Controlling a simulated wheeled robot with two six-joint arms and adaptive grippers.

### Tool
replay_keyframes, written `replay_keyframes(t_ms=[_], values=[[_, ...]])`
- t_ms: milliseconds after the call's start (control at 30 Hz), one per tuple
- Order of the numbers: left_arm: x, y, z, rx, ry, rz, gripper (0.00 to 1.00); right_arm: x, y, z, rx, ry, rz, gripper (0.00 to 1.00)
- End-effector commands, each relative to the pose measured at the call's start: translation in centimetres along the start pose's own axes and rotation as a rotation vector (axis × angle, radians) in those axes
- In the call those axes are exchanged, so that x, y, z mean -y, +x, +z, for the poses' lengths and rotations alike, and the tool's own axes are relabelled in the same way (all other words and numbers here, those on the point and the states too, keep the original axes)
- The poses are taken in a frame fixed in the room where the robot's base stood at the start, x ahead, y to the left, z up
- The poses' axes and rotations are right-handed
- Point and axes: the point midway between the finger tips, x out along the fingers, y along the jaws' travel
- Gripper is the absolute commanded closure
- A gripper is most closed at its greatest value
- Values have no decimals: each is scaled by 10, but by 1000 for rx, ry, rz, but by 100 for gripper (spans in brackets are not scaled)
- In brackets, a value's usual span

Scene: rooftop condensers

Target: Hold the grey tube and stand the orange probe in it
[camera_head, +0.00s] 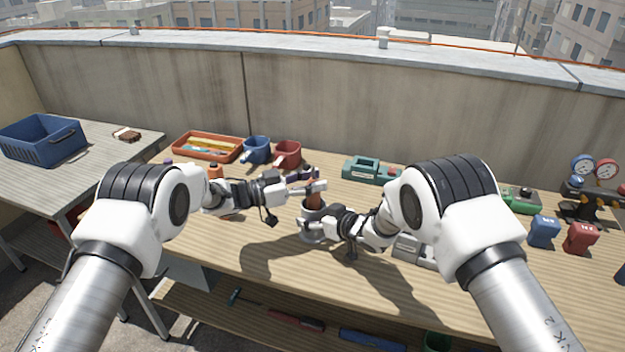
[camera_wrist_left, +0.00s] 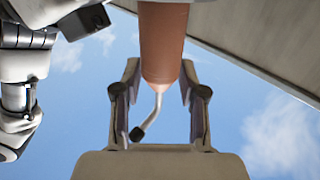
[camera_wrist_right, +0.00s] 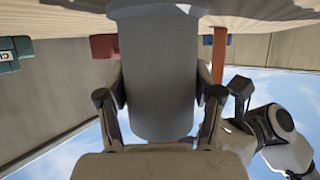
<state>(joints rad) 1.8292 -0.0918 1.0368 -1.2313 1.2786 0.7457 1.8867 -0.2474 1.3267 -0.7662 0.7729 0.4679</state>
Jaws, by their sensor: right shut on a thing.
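The grey tube (camera_head: 313,220) stands upright on the bench; it fills the middle of the right wrist view (camera_wrist_right: 160,75). My right gripper (camera_head: 310,233) is shut on it, with a finger on each side. The orange probe (camera_head: 313,199) is upright directly over the tube's mouth, in line with it. In the left wrist view the probe (camera_wrist_left: 163,40) sits between the fingers, its bent cable at one end. My left gripper (camera_head: 312,187) is around its upper part, with thin gaps at the fingers. How deep the probe's lower end is in the tube is hidden.
Gauges (camera_head: 594,169) and small blocks are at far right.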

Motion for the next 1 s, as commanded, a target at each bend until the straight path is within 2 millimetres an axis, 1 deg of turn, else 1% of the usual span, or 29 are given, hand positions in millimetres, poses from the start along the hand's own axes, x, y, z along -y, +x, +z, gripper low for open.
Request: replay_keyframes(t_ms=[333, 433, 467, 567, 700, 800, 900, 1000], values=[[0, -1, 0, 1, -1, 0, 38, 0, 0, 2, 3, 1, -1, 72], [1, -9, 0, 1, -2, -2, 38, 0, 0, 2, 3, 1, -1, 72], [1, -14, 0, 1, -3, -2, 38, 0, 0, 2, 3, 1, 0, 72], [1, -35, 0, 1, -3, -4, 38, 0, 0, 2, 3, 1, 0, 72], [1, -73, 0, -1, -3, -4, 38, 0, 0, 2, 3, 1, 0, 72], [1, -96, 0, -1, -2, -4, 38, 0, 0, 2, 3, 1, 0, 72], [1, -112, 0, -1, 0, -2, 38, 0, 0, 2, 3, 1, -1, 72], [0, -119, 0, -1, 0, -1, 38, 0, 0, 2, 3, 1, -1, 72]])
